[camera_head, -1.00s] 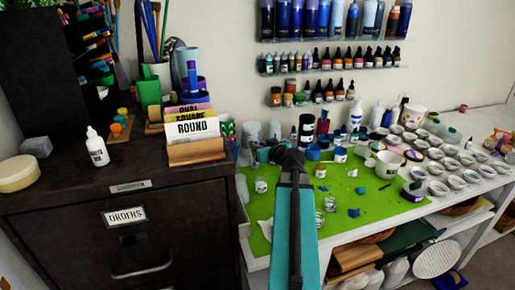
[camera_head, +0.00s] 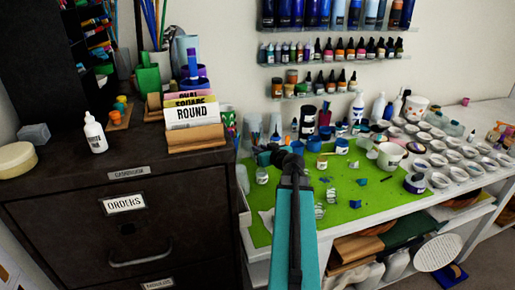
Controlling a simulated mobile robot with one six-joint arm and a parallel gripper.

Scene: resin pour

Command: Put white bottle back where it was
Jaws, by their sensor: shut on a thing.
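A white bottle (camera_head: 95,135) with a pointed nozzle and a dark-lettered label stands upright on the dark cabinet at left. Other white bottles (camera_head: 357,108) stand at the back of the green-matted table. My gripper (camera_head: 265,155) is over the left part of the green mat, to the right of the cabinet and well apart from the bottle on it. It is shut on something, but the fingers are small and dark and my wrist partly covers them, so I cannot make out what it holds.
Clear cups (camera_head: 254,126) and a small jar (camera_head: 262,176) are close to my gripper. Card sign holders (camera_head: 196,138) stand at the cabinet's right edge. Several white cups (camera_head: 440,160) crowd the table's right side. The cabinet top in front of the bottle is clear.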

